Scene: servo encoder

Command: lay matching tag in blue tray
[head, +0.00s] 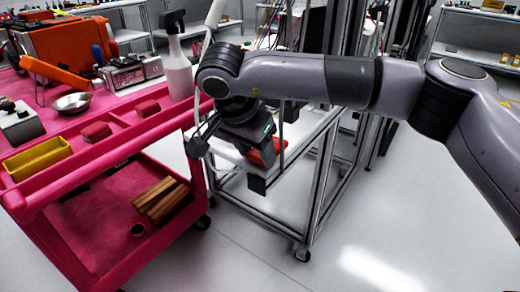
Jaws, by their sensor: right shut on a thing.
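My right gripper (262,168) hangs below my right wrist, near the middle of the view, over or beside a white-topped metal-frame bench. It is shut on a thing. A small red piece (266,152) shows by the fingers and is partly hidden by the hand. It appears to be the held thing, but I cannot tell whether it is a tag. I cannot make out a blue tray in this view. My left gripper is not in view.
A pink cart (100,195) stands at the left, with a yellow bin (37,158), a metal bowl (72,102), a spray bottle (177,68) and an orange machine (70,50). Wooden blocks (160,198) lie on its lower shelf. Clear floor (300,275) lies in front of the bench.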

